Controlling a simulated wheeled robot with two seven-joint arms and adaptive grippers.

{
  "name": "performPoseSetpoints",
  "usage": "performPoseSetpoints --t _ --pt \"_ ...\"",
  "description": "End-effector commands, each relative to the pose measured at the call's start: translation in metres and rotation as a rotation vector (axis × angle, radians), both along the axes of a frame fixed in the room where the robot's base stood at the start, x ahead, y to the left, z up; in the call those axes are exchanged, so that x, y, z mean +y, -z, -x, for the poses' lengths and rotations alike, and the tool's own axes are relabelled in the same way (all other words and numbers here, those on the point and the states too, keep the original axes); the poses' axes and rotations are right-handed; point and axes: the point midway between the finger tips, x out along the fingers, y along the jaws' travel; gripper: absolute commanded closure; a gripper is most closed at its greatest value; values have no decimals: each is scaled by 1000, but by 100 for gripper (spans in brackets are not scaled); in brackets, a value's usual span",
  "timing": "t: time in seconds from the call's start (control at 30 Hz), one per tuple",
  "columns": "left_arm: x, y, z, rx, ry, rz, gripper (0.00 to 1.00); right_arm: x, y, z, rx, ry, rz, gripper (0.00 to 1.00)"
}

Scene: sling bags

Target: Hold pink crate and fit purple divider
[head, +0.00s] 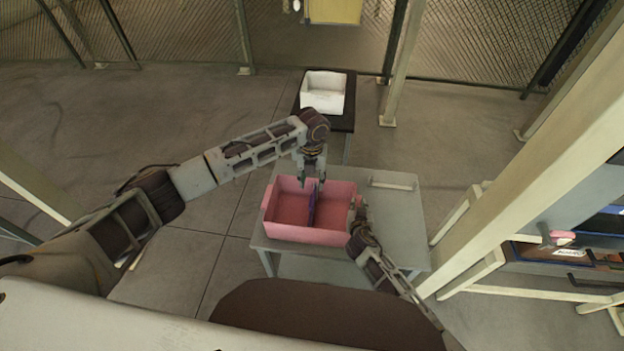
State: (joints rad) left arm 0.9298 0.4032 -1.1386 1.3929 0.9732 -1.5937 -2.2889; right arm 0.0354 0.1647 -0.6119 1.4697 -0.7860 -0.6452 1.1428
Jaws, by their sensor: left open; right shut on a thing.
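The pink crate (290,234) stands upright on a grey table, open at the top. The purple divider (312,207) stands upright across the crate's inside, near its middle, with a compartment on each side; whether it is fully seated is too small to tell. My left gripper (312,183) is open, pointing down just above the divider's far end at the crate's far wall. My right gripper (355,204) is shut on the crate's right wall, partly hiding that edge.
The grey table (400,222) has free room right of the crate, with a pale bar-like piece (392,181) at its back right. A white bin (323,93) stands on a dark stand behind. A post and shelving are at the right.

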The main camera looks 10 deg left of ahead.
Motion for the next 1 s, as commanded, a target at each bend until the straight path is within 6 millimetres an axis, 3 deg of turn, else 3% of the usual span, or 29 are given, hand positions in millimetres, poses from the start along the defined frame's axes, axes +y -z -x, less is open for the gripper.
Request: performPoseSetpoints --t 0.17,0.2,0.37,1.0 --pt "0 0 0 0 0 0 57 0 0 0 0 -1 2 100" --pt "0 0 0 0 0 0 57 0 0 0 0 -1 2 75" --pt "0 0 0 0 0 0 57 0 0 0 0 0 1 55" --pt "0 0 0 0 0 0 57 0 -4 9 1 0 0 54"
